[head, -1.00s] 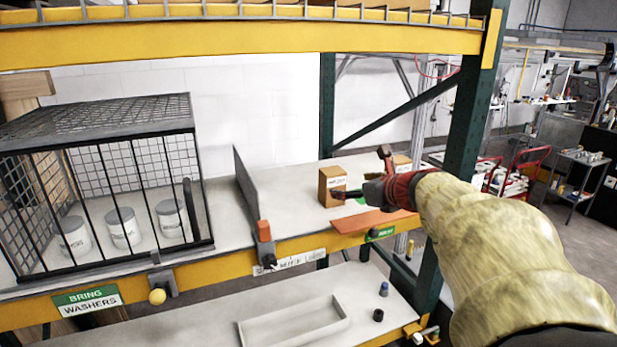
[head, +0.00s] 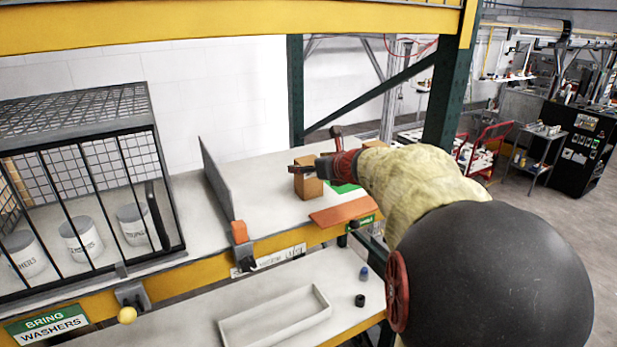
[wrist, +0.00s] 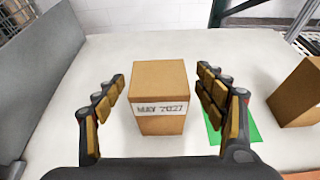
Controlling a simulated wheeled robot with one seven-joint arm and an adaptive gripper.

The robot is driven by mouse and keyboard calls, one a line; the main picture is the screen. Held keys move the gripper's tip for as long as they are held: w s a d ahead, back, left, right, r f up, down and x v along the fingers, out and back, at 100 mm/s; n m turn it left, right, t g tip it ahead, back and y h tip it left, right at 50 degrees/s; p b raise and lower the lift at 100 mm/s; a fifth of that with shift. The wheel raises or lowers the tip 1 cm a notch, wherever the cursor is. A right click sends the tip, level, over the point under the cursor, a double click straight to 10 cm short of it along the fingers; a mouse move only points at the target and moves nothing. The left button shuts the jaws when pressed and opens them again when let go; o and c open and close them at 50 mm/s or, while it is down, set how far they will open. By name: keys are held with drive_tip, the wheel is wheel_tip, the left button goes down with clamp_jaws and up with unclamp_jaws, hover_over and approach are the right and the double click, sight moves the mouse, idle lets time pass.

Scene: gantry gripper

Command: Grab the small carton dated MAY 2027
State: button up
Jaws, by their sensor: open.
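The small brown carton (wrist: 159,84) stands upright on the shelf in the middle of the wrist view. Its white label reads MAY 2027. My gripper (wrist: 160,98) is open, with one finger on each side of the carton and a visible gap on both sides. In the head view my gripper (head: 312,165) is at the carton (head: 307,186), hiding its upper part. A second brown carton (wrist: 302,92) stands to the right in the wrist view, outside my right finger; no label shows on it.
A green patch (wrist: 232,128) lies on the shelf under my right finger. A grey upright divider (head: 217,187) stands left of the carton. A wire cage with several white tubs (head: 80,238) is further left. An orange flap (head: 341,211) is at the shelf's front edge.

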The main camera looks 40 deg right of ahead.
drive_tip(key=shift+w+f, duration=0.2)
drive_tip(key=shift+w, duration=0.25)
drive_tip(key=shift+s, duration=0.1)
drive_tip(key=shift+c, duration=0.6)
drive_tip(key=c, duration=1.4)
